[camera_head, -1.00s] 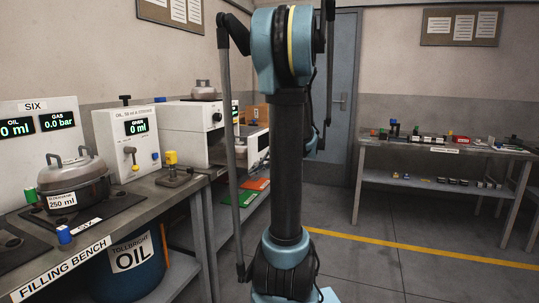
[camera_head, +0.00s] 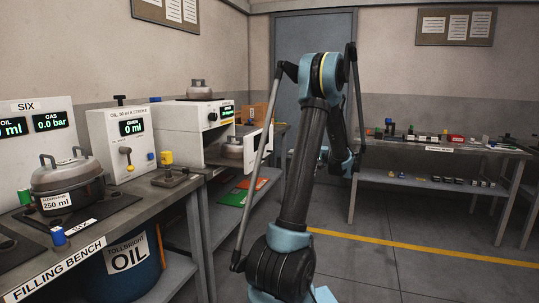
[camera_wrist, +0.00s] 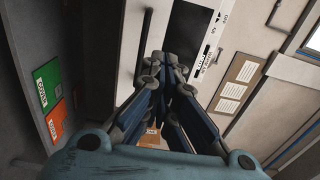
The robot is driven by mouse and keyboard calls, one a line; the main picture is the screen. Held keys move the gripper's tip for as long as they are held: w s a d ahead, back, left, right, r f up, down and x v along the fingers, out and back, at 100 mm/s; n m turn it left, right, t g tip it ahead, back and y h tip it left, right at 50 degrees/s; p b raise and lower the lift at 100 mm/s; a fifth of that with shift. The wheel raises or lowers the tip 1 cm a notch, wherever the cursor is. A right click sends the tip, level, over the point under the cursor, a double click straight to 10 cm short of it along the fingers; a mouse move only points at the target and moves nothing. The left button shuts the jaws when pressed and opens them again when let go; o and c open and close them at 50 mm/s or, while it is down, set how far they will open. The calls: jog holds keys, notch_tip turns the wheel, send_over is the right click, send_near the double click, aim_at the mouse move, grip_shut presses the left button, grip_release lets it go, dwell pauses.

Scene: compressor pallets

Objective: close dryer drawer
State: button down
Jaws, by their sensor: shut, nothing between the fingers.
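The dryer (camera_head: 190,122) is a white box on the bench in the head view. Its drawer (camera_head: 256,150) is pulled out to the right, with a grey rounded compressor (camera_head: 232,148) showing in it. My arm partly covers the drawer's right side. In the wrist view, the white drawer front (camera_wrist: 130,50) has a dark bar handle (camera_wrist: 143,38), beside a dark rectangular area. My gripper (camera_wrist: 163,65) is shut and empty, its tips overlapping the white front in the picture. I cannot tell if they touch it. The head view does not clearly show the gripper.
The filling bench (camera_head: 100,235) stands at left, with a compressor (camera_head: 68,185) and an oil dispenser (camera_head: 120,145). Another compressor (camera_head: 199,90) sits on the dryer. Green and orange sheets (camera_head: 240,192) lie on a low shelf. A parts table (camera_head: 440,150) is at right; the floor between is clear.

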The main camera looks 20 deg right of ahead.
aim_at(260, 150)
jog(key=x, duration=1.3)
jog(key=shift+a, duration=0.1)
jog(key=shift+w+a, duration=0.3)
